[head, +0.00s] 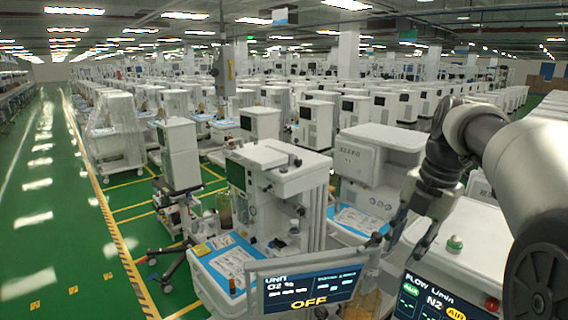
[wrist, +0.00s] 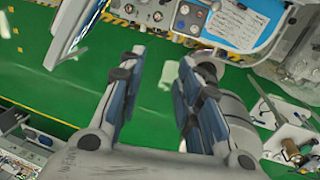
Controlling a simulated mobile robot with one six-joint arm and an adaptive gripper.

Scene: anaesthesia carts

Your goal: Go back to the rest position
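My gripper (head: 396,246) hangs at the right of the head view, pointing down in front of the white carts. In the wrist view my gripper (wrist: 161,60) shows two dark-padded fingers spread apart. Only green floor and a small pale patch show between them, so it is open and empty. My arm comes in from the right edge of the head view and covers part of the carts behind it.
A monitor screen (head: 310,288) reading OFF stands close below and left of my gripper. A blue-topped tray (head: 228,262) lies left. A green aisle (head: 45,200) is clear at far left.

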